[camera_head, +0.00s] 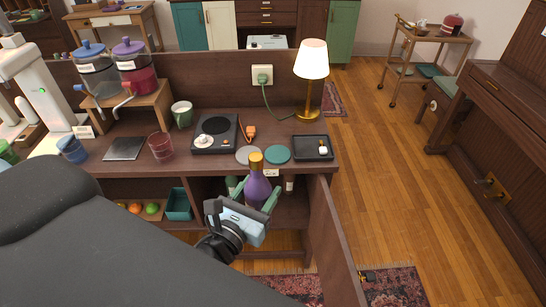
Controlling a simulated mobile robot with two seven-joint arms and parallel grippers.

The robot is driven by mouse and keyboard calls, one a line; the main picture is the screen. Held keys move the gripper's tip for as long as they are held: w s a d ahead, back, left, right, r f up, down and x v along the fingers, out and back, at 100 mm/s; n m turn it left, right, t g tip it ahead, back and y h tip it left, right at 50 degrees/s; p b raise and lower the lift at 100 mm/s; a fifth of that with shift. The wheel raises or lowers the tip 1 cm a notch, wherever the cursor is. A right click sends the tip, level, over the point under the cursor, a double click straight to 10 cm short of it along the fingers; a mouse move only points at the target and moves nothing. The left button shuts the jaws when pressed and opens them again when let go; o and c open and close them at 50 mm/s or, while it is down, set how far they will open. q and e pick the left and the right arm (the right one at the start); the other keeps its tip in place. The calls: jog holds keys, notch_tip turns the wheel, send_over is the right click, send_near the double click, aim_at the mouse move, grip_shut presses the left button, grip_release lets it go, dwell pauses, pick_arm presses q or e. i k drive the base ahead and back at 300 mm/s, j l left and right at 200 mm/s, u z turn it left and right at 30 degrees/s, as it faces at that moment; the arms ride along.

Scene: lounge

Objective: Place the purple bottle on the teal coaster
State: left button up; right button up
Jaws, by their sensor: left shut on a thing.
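The purple bottle (258,188) has a gold cap and stands upright in my left gripper (255,196), whose fingers are shut around its body. The bottle appears in front of the counter's front edge, before the open shelf. Its cap overlaps the counter top in the picture, between the two coasters. The teal coaster (277,154) lies flat on the counter just behind and right of the cap, with nothing on it. The bottle's lower part is hidden by my gripper. My right gripper is not in view.
A grey coaster (248,155) lies left of the teal one. A dark tray (312,148) and a lamp (310,70) stand to the right. A black hot plate (215,134) and a red glass (161,146) are left. An open cabinet door (331,245) juts forward at right.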

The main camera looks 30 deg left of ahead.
aim_at(278, 152)
jog(key=l+u, duration=0.4)
jog(key=l, duration=0.25)
jog(key=l+u, duration=0.45)
jog(key=l, duration=0.2)
jog(key=l+u, duration=0.5)
jog(key=l, duration=0.15)
jog(key=i+l+u, duration=0.85)
jog(key=k+l, duration=0.05)
jog(key=k, duration=0.05)
